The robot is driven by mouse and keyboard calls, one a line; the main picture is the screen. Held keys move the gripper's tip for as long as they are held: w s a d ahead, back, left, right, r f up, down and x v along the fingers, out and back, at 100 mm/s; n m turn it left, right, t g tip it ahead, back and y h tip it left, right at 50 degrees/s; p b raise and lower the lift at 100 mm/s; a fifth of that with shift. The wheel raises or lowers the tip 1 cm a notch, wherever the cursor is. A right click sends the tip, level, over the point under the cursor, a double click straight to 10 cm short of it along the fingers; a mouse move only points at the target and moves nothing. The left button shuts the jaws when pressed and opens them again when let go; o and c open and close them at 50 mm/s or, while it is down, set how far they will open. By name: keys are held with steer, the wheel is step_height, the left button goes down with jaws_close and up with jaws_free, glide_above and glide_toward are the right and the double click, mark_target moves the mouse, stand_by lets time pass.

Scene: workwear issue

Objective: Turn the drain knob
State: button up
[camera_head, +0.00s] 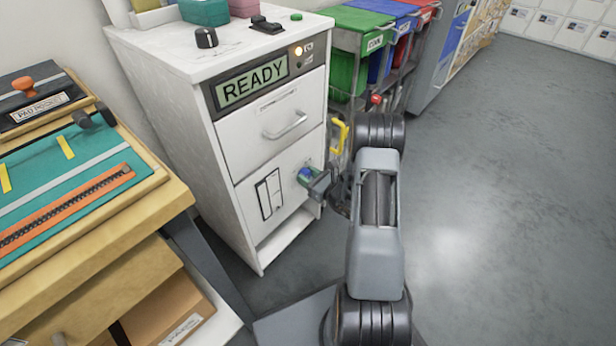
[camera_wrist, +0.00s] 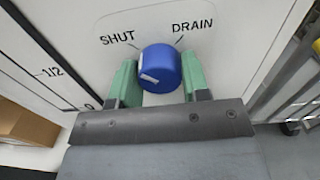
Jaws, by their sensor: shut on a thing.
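The blue drain knob (camera_wrist: 162,68) sits on the white front panel of a machine, below the printed words SHUT at left and DRAIN at right. White marks show on the knob's left side, the side nearer SHUT. My gripper (camera_wrist: 160,76) is shut on the knob, with one green finger on each side of it. In the head view my gripper (camera_head: 308,178) reaches the lower right of the machine's front (camera_head: 238,172), and the knob (camera_head: 304,174) is partly covered by it.
The machine has a READY display (camera_head: 253,82), a drawer handle (camera_head: 286,125) and a level window (camera_head: 269,193). A wooden bench (camera_head: 160,188) stands at left. A cart with coloured bins (camera_head: 352,75) stands behind, beside a yellow handle (camera_head: 338,136). The floor at right is clear.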

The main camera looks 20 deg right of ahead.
steer(key=o, duration=0.9)
steer(key=shift+s+d, duration=0.1)
steer(key=p+v, duration=0.3)
steer(key=v, duration=1)
steer(key=shift+s, duration=0.25)
